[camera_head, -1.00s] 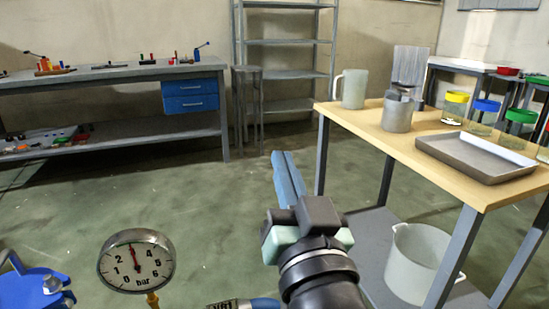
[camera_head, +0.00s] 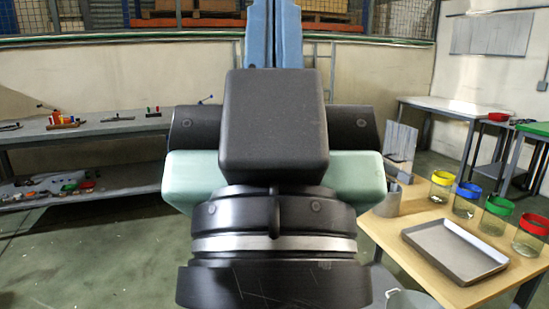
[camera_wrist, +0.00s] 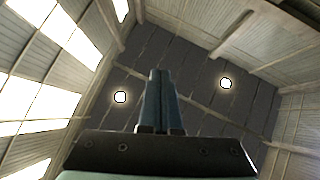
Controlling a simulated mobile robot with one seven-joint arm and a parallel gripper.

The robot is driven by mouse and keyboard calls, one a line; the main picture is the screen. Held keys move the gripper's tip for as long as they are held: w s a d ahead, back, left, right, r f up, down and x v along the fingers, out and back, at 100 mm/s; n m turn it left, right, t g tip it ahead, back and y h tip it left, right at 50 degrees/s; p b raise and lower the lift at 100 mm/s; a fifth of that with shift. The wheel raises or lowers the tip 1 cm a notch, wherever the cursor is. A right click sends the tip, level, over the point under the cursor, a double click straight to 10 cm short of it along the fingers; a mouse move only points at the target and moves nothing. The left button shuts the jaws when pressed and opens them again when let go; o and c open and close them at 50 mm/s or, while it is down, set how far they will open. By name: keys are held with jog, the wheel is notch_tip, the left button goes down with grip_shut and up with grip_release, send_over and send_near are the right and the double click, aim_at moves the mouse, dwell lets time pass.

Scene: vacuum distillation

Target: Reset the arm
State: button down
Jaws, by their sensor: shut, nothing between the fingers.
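My gripper (camera_head: 273,30) is large and close in the head view, with its blue fingers pointing up and side by side. The finger tips run to the top edge of that view. In the wrist view the fingers (camera_wrist: 160,100) are together with nothing between them, and the ceiling is behind them. My gripper is apart from every object, and its body hides the middle of the room.
A wooden table (camera_head: 392,246) stands at the right with a grey tray (camera_head: 455,250), a metal beaker (camera_head: 386,200) and several coloured-lid jars, one yellow (camera_head: 441,186). A workbench (camera_head: 90,130) with small tools is at the left. Open floor (camera_head: 90,255) lies at the lower left.

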notch_tip(320, 180, up, 17)
jog(key=p, duration=1.4)
jog(key=c, duration=1.5)
grip_release()
jog(key=shift+r+p, duration=0.15)
jog(key=shift+p, duration=0.35)
jog(key=shift+c, duration=0.2)
jog(key=shift+o, duration=1.3)
jog(key=o, duration=0.5)
jog(key=shift+c, duration=0.2)
jog(key=shift+a, duration=0.15)
